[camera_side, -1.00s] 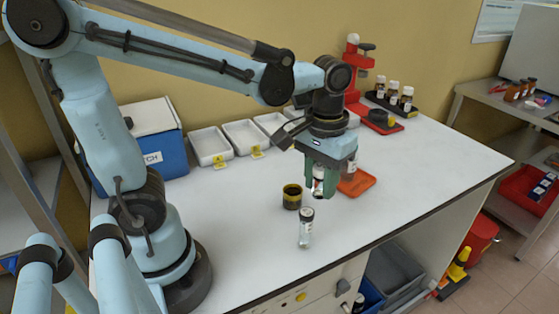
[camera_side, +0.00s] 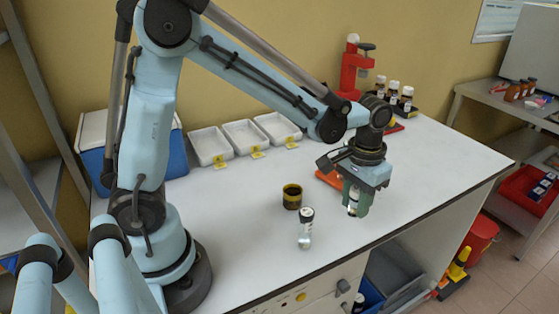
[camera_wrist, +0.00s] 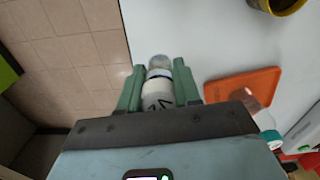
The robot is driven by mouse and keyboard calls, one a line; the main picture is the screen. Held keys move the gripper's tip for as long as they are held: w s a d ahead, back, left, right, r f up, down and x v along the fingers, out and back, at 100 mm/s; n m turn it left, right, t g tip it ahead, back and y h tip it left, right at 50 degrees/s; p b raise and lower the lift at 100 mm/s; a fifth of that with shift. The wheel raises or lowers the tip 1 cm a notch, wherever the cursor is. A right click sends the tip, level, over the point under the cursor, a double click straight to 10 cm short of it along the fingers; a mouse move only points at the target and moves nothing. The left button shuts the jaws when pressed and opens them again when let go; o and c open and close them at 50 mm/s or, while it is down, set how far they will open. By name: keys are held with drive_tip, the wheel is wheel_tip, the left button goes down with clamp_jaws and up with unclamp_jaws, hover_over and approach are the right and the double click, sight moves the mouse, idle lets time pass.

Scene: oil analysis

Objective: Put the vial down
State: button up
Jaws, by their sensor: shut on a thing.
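My gripper (camera_side: 356,205) is over the right part of the white bench, near its front edge. In the wrist view my gripper (camera_wrist: 158,88) has its green fingers shut on a vial (camera_wrist: 158,92) with a white label and a clear end. In the side view the held vial (camera_side: 353,208) shows only in part between the fingers. I cannot tell whether its bottom touches the bench. Another vial (camera_side: 306,230) with a dark cap stands on the bench to the left of my gripper.
A black and yellow cup (camera_side: 292,197) stands left of my gripper. An orange tray (camera_side: 328,179) lies just behind it, and also shows in the wrist view (camera_wrist: 240,86). White trays (camera_side: 245,138) line the back. The bench (camera_side: 430,165) is clear to the right.

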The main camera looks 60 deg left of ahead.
sight(350, 225)
drive_tip(key=shift+w+a+f, duration=0.5)
drive_tip(key=shift+w+a, duration=0.05)
drive_tip(key=shift+a, duration=0.1)
drive_tip(key=shift+a+f, duration=0.1)
drive_tip(key=shift+f, duration=1.95)
drive_tip(key=shift+f, duration=0.2)
drive_tip(key=o, duration=1)
drive_tip(key=shift+o, duration=0.2)
drive_tip(key=shift+r, duration=0.15)
